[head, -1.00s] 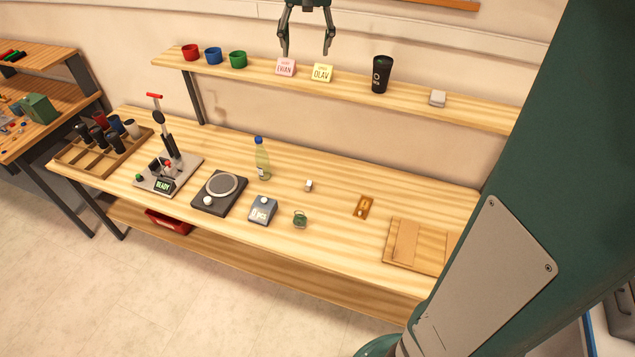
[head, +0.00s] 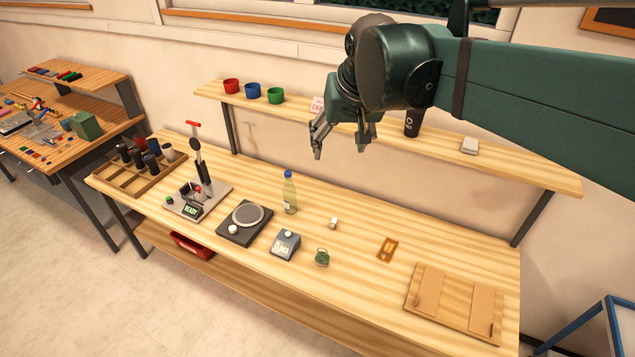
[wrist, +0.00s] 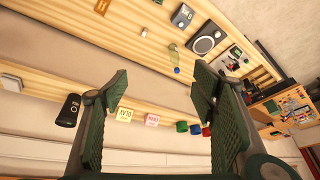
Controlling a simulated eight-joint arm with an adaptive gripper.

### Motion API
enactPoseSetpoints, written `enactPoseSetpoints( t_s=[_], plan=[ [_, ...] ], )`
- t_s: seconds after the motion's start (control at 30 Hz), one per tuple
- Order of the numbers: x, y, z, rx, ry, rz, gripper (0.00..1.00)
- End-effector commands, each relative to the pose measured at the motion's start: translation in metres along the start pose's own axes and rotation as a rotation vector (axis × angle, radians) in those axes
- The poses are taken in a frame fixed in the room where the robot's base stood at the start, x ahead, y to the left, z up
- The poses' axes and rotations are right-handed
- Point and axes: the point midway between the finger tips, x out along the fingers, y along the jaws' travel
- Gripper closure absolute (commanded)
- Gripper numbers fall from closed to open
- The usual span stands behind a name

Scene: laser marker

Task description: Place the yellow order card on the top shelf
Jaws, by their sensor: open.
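The yellow order card (wrist: 124,115), lettered OLAV, stands on the top shelf (head: 518,159) in the wrist view, beside the pink card (wrist: 152,120). In the head view my gripper and arm hide the yellow card, and only part of the pink card (head: 317,104) shows. My gripper (head: 339,150) is open and empty, in front of the shelf with its fingers pointing down toward the bench. Nothing lies between the fingers in the wrist view. The yellow card is apart from them.
Red, blue and green cups (head: 253,90) stand at the shelf's left. A black cup (head: 412,124) and a small pale block (head: 470,145) are to the right. The bench below holds a bottle (head: 289,193), a scale (head: 246,222) and a wooden board (head: 455,302).

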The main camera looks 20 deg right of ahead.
Motion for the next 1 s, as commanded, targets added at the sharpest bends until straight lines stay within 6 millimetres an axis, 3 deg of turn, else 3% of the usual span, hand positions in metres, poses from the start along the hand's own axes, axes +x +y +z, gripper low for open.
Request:
enactPoseSetpoints(
  t_s=[0.1, 0.7, 1.0],
  plan=[
    [0.001, -0.002, 0.029, -0.029, 0.022, -0.008, 0.42],
    [0.025, -0.006, 0.16, -0.169, 0.136, -0.043, 0.42],
    [0.034, -0.006, 0.188, -0.201, 0.164, -0.051, 0.42]
  ],
)
